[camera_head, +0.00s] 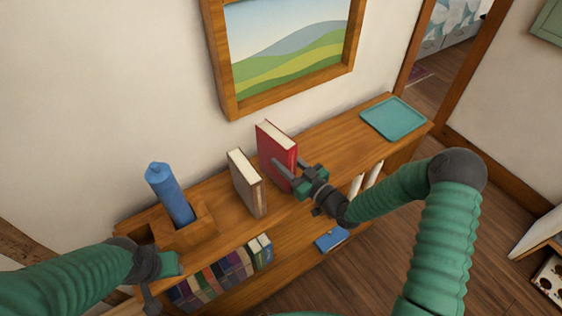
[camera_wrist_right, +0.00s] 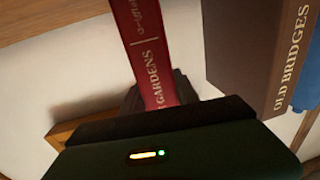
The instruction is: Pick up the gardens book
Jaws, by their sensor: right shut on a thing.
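The red gardens book (camera_head: 284,150) stands upright at the top of the wooden shelf, and its spine (camera_wrist_right: 150,50) reads "GARDENS" in the right wrist view. My right gripper (camera_head: 285,178) is shut on this book, low down near its spine. I cannot tell whether its bottom edge touches the shelf top. A brown book, "Old Bridges" (camera_head: 249,186), stands upright to its left, apart from it, and shows in the right wrist view (camera_wrist_right: 262,55). My left gripper (camera_head: 160,278) is at the lower left, by the shelf's front; its fingers are not clear.
A blue cylinder (camera_head: 170,195) stands in a wooden holder (camera_head: 190,236) on the shelf top (camera_head: 325,142). A teal tray (camera_head: 394,118) lies at the right end. Several books (camera_head: 215,275) and a blue book (camera_head: 331,239) are below. A framed picture (camera_head: 290,45) hangs above.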

